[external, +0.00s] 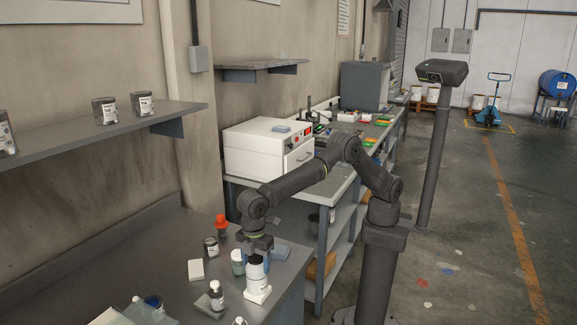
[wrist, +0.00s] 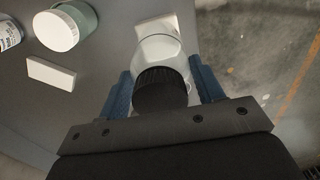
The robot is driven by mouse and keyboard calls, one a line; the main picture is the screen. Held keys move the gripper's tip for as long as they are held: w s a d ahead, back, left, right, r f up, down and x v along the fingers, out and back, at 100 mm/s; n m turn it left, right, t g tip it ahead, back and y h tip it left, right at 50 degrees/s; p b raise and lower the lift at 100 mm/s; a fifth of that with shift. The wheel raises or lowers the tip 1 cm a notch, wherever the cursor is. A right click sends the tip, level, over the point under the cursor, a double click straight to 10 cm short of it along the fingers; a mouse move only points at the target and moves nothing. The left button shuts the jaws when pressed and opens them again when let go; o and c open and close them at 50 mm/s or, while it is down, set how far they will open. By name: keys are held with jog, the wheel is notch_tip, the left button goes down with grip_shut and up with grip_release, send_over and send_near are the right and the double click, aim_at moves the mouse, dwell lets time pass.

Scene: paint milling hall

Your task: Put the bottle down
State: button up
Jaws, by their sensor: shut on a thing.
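The bottle (external: 257,275) is pale with a black cap and looks upright, near the right edge of the grey bench (external: 178,262). My gripper (external: 256,258) is above it and shut on it near the top. In the wrist view the bottle (wrist: 165,48) sits between the blue fingers of my gripper (wrist: 162,88), its black ribbed cap toward the camera. A white block (wrist: 158,24) shows just beyond the bottle there. The bottle's base is hidden in the wrist view, and I cannot tell whether it touches anything below.
A greenish jar (external: 238,265) stands close left of the bottle, with a labelled can (external: 211,248) and a red-capped bottle (external: 221,228) behind. The bench's right edge is close; floor lies beyond.

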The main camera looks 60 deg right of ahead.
jog(key=o, duration=1.2)
jog(key=shift+f, duration=0.1)
notch_tip(320, 180, up, 12)
jog(key=shift+r, duration=0.2)
jog(key=shift+f, duration=0.15)
notch_tip(320, 180, down, 12)
jog(key=shift+r, duration=1.95)
